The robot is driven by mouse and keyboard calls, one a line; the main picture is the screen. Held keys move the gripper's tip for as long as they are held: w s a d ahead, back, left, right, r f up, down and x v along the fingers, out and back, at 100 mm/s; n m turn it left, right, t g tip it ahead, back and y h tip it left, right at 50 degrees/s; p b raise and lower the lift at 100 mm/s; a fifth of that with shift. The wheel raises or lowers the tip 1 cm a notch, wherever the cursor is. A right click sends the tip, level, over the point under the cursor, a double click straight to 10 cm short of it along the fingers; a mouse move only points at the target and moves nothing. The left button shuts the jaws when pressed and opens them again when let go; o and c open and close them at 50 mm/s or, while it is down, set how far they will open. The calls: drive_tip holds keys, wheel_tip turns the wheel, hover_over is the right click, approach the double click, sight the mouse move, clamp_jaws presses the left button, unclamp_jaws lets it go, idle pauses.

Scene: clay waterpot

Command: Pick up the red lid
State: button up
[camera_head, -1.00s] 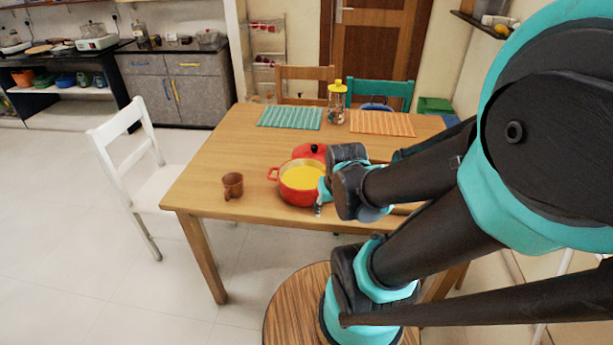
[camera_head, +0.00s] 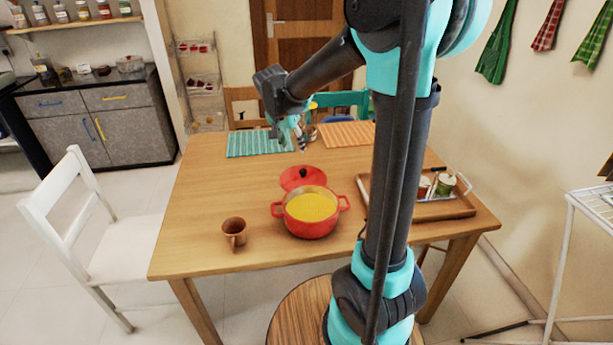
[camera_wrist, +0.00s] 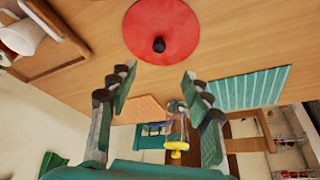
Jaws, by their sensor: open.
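The red lid (camera_head: 296,178) lies on the table just behind the red pot, its dark knob upward. In the wrist view the whole lid (camera_wrist: 162,30) shows at the top, round and flat with a black knob. The red pot (camera_head: 311,223) holds something yellow and has two side handles. My gripper (camera_head: 302,147) is above the table, behind and over the lid, apart from it. In the wrist view my gripper (camera_wrist: 158,80) has its two fingers spread with nothing between them.
A brown mug (camera_head: 234,232) stands left of the pot. A wooden tray (camera_head: 455,207) with cans is at the right. A teal placemat (camera_head: 255,142) and an orange placemat (camera_head: 347,134) lie at the back. A yellow-topped bottle (camera_wrist: 176,130) stands between them. A white chair (camera_head: 75,225) is at the left.

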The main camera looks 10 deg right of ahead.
sight(303, 170)
drive_tip(key=x, duration=1.2)
drive_tip(key=shift+w+r, duration=0.1)
drive_tip(key=shift+w, duration=0.2)
drive_tip(key=shift+x, duration=2.7)
drive_tip(key=shift+d, duration=0.2)
clamp_jaws()
